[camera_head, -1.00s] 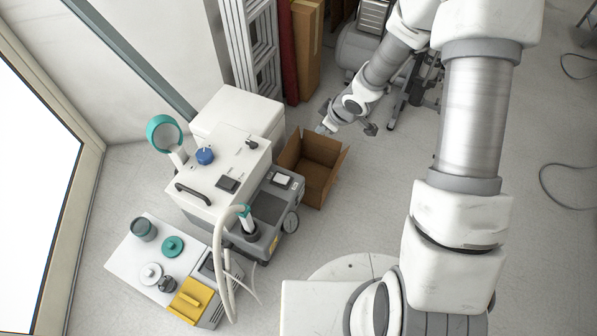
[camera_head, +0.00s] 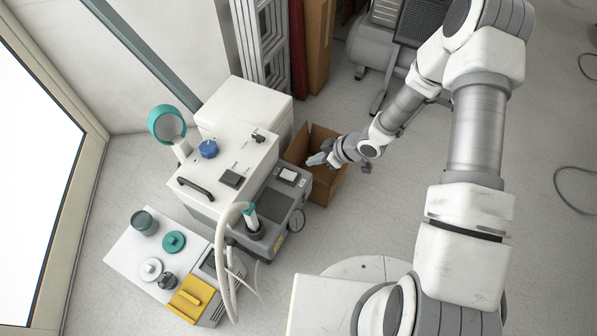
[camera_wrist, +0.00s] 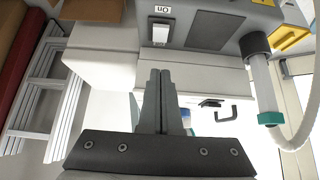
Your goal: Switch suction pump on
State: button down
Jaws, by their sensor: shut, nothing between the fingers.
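The grey suction pump (camera_head: 268,224) stands beside the white cabinet, with a hose and a round gauge. Its pale rocker switch (camera_head: 288,176) is on the top at the rear right. In the wrist view the switch (camera_wrist: 160,33) sits beside a label reading "On", just beyond my fingertips; I cannot tell which way it is tipped. My gripper (camera_head: 314,160) is shut and empty, to the right of the pump and over the cardboard box. In the wrist view its closed fingers (camera_wrist: 159,74) point at the switch and look apart from it.
The open cardboard box (camera_head: 327,190) stands right of the pump. The white cabinet (camera_head: 225,160) with a black handle is left of it. A low white unit (camera_head: 128,252) with jars and a yellow part (camera_head: 190,300) is front left. A hose (camera_head: 222,250) loops in front.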

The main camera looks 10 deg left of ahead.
jog(key=b, duration=0.4)
send_over(291, 175)
jog(key=d, duration=0.2)
jog(key=f, duration=0.5)
jog(key=s+f, duration=0.1)
jog(key=f, duration=0.2)
notch_tip(291, 175, down, 3)
jog(key=shift+r+b, duration=0.2)
jog(key=shift+b, duration=0.3)
jog(key=shift+d+f, duration=0.15)
jog(key=shift+f, duration=0.5)
